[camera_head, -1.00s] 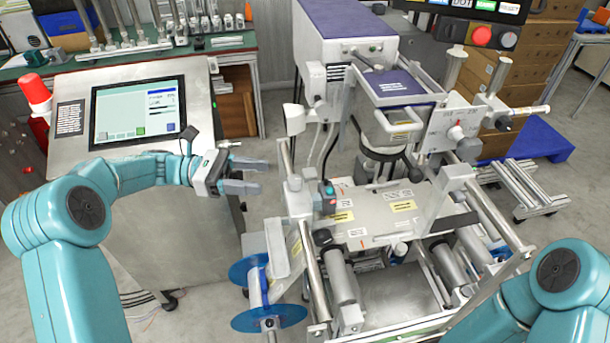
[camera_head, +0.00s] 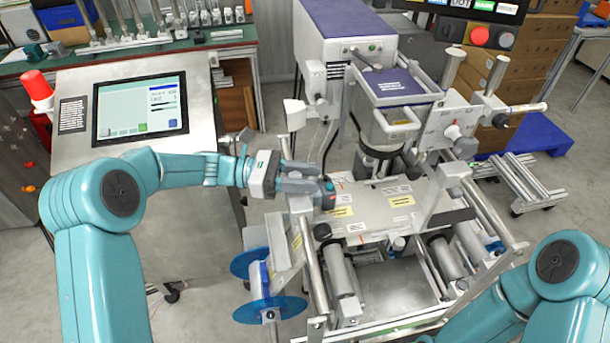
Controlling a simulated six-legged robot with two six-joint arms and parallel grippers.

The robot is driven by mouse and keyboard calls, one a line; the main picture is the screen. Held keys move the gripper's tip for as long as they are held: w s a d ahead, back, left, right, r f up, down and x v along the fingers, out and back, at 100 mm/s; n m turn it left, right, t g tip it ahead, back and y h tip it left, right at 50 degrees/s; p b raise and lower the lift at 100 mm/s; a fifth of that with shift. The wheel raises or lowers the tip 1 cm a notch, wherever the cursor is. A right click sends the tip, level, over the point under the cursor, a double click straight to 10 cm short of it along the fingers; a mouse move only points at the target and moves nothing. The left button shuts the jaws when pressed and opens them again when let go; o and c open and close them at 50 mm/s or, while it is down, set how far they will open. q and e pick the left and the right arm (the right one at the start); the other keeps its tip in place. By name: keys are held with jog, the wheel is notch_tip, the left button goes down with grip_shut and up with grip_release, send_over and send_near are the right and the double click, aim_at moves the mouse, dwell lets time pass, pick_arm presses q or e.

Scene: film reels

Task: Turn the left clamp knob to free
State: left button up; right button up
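The film machine (camera_head: 375,210) stands right of centre, with a pale deck carrying yellow and white labels. My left gripper (camera_head: 318,178) is at the deck's left edge, its two grey fingers apart with a gap between them. A black round knob (camera_head: 322,232) sits on the deck's left side, below the fingers. I cannot tell for sure which part is the left clamp knob; the fingers may hide it. My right arm shows at the lower right, its gripper out of view.
A control console with a screen (camera_head: 140,108) and a red beacon (camera_head: 37,87) stands left. Blue reel discs (camera_head: 270,308) hang at the machine's lower left. A white plate with a dial (camera_head: 450,130) and metal rollers stand at the right. Grey floor is open between console and machine.

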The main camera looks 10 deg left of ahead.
pick_arm(q)
jog(key=c, duration=0.3)
